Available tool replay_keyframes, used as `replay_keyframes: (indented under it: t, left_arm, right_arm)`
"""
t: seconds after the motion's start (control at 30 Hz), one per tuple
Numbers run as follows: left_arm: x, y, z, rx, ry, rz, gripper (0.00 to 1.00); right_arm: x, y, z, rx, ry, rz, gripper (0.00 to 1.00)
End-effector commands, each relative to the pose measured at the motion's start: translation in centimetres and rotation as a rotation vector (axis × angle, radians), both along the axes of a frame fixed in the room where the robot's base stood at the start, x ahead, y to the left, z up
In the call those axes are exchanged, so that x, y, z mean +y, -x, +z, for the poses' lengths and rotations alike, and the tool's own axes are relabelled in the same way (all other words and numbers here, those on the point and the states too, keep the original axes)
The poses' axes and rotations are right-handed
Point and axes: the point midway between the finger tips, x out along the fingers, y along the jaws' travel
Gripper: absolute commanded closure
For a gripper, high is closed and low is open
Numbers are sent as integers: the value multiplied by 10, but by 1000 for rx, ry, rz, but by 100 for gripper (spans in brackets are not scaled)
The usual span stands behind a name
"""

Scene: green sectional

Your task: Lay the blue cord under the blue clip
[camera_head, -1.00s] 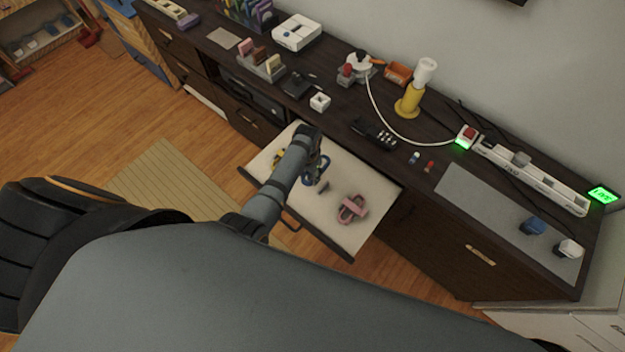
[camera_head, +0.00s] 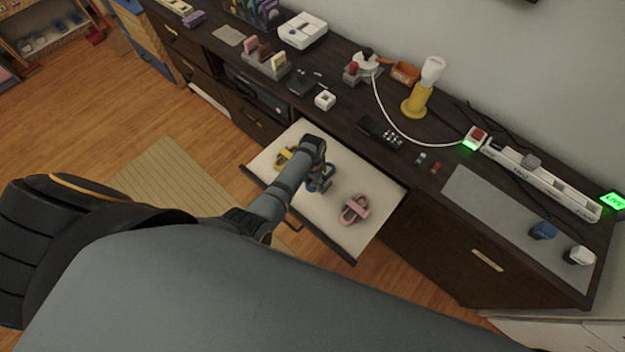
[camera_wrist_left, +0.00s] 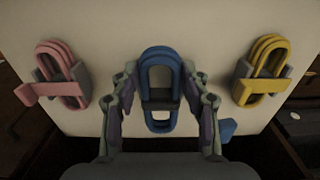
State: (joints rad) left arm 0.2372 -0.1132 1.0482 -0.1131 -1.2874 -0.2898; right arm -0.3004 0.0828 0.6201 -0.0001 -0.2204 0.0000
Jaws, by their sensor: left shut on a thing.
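The blue cord (camera_wrist_left: 160,60) is an upright-looking oval coil in the left wrist view, between the fingers of my left gripper (camera_wrist_left: 159,82), which is shut on it. A dark band crosses the coil's middle; I cannot tell whether it passes over or under. A blue flap (camera_wrist_left: 227,130), seemingly the blue clip, shows just right of the fingers, off the coil. In the head view the blue cord (camera_head: 323,182) is partly hidden by my left gripper (camera_head: 318,168), low over the open drawer (camera_head: 345,170). My right gripper is out of view.
A pink cord (camera_head: 354,209) and a yellow cord (camera_head: 284,157) lie in the drawer on either side, each with a like-coloured flap across it. The drawer's rim surrounds them. The dark cabinet top behind holds a remote (camera_head: 381,132), a yellow lamp (camera_head: 415,100) and a power strip (camera_head: 540,175).

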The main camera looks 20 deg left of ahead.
Motion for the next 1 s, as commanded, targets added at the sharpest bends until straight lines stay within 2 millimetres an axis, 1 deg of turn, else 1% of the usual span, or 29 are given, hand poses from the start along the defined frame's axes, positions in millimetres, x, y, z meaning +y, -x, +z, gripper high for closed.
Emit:
replay_keyframes:
  t: [0.03, 0.1, 0.4, 0.6, 0.9, 0.93, 1.0]
  left_arm:
    - [0, 0, -8, 0, 0, 0, 86]
    - [0, 0, -15, -1, 0, 0, 86]
    - [0, -1, -38, -1, -1, 1, 86]
    - [0, -1, -44, -1, -1, 1, 86]
    - [0, 0, -44, -1, -1, 1, 86]
    - [0, 0, -44, -1, -1, 1, 51]
    - [0, 0, -44, -1, -1, 1, 42]
  right_arm:
    - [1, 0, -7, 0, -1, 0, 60]
    - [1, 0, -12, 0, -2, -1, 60]
    - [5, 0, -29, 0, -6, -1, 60]
    - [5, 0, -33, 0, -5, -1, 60]
    - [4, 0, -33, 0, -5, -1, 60]
    - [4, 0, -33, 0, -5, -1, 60]
    - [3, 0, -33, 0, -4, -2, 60]
